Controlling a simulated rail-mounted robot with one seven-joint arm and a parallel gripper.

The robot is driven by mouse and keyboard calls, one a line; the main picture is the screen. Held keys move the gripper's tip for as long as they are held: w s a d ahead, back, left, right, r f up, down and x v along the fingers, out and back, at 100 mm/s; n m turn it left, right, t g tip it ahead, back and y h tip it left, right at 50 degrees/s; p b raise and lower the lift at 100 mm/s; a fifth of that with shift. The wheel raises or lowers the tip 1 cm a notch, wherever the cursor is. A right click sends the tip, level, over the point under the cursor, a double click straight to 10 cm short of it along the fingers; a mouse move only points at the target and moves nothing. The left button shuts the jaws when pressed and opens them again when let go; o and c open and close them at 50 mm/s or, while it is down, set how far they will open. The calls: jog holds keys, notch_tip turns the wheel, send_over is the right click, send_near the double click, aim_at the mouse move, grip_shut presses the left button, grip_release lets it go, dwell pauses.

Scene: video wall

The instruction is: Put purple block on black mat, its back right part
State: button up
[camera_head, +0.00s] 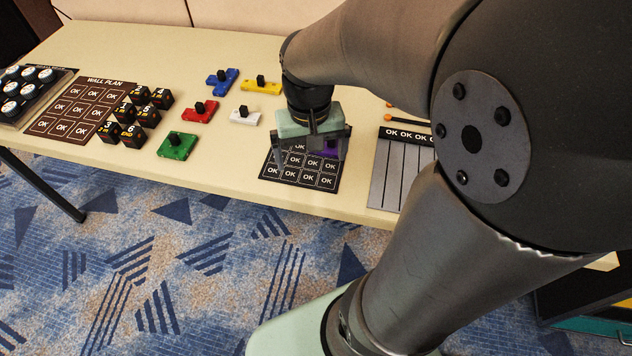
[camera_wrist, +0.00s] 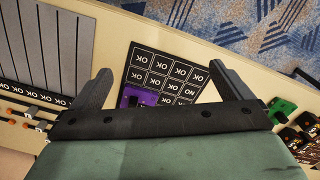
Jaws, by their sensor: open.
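The purple block (camera_head: 326,147) lies on the black mat (camera_head: 302,183), at its back right part in the head view. The mat is marked with several OK squares. The purple block also shows in the wrist view (camera_wrist: 140,97), at the mat's lower left there, partly hidden by my gripper's body. My gripper (camera_head: 310,160) is open, over the back part of the mat. In the wrist view the fingers of my gripper (camera_wrist: 160,80) are spread wide on either side of the mat, with nothing between the tips. The block's contact with the mat is partly hidden.
Blue (camera_head: 222,81), yellow (camera_head: 261,86), red (camera_head: 200,111), white (camera_head: 245,116) and green (camera_head: 177,146) blocks stand left of my gripper. Black numbered cubes (camera_head: 134,135) and a brown wall plan board (camera_head: 80,108) are farther left. A grey striped board (camera_head: 401,170) lies to the right.

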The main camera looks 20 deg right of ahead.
jog(key=s+a+f+n, duration=0.1)
jog(key=s+a+n, duration=0.1)
jog(key=s, duration=0.6)
jog(key=shift+s+a+f+n, duration=0.3)
jog(key=shift+a+f+n, duration=0.1)
jog(key=shift+a, duration=0.25)
